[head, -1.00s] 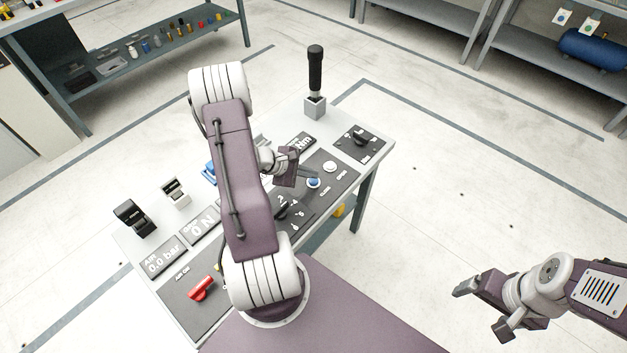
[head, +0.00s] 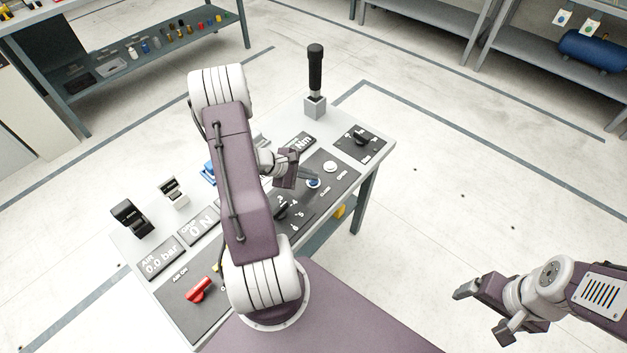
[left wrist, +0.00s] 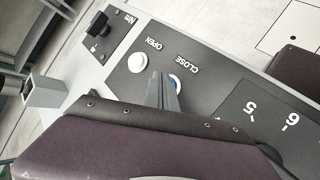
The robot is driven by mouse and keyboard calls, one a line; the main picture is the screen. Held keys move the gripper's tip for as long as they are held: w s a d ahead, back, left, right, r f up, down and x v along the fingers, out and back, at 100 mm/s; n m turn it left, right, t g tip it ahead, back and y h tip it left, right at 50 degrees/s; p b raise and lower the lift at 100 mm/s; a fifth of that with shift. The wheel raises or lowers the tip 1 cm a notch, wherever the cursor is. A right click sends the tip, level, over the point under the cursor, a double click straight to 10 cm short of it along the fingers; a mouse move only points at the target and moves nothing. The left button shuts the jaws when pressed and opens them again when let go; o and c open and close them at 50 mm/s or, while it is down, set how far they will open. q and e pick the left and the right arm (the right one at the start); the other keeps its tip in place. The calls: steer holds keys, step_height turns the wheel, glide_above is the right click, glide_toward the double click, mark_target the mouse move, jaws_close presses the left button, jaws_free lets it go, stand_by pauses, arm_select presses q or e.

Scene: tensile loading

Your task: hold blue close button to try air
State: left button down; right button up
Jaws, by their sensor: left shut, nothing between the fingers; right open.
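The blue CLOSE button (head: 313,183) sits on the dark control panel beside the white OPEN button (head: 330,166). My left gripper (head: 316,178) is shut and empty, with its fingertips at the blue button. In the left wrist view the shut fingers (left wrist: 164,92) lie just beside the blue button (left wrist: 175,82) and hide part of it. Whether they touch it I cannot tell. The white button (left wrist: 137,63) is uncovered in that view. My right gripper (head: 482,311) is open and empty, away from the table at the lower right.
The panel table holds a numbered black dial (head: 281,209), a red AIR lever (head: 199,289) and another black knob (head: 361,139). A black-handled joystick (head: 315,75) stands at the back edge. The AIR display (head: 161,259) reads 0.0 bar. The floor right of the table is clear.

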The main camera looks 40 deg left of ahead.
mark_target(310, 181)
arm_select(q)
steer(key=shift+f+b, duration=0.35)
steer(key=shift+r, duration=0.1)
stand_by(1.7)
steer(key=shift+r+p, duration=0.6)
steer(key=shift+r, duration=0.25)
steer(key=shift+r, duration=0.1)
step_height(310, 181, up, 5)
steer(key=p, duration=0.3)
steer(key=shift+p, duration=0.3)
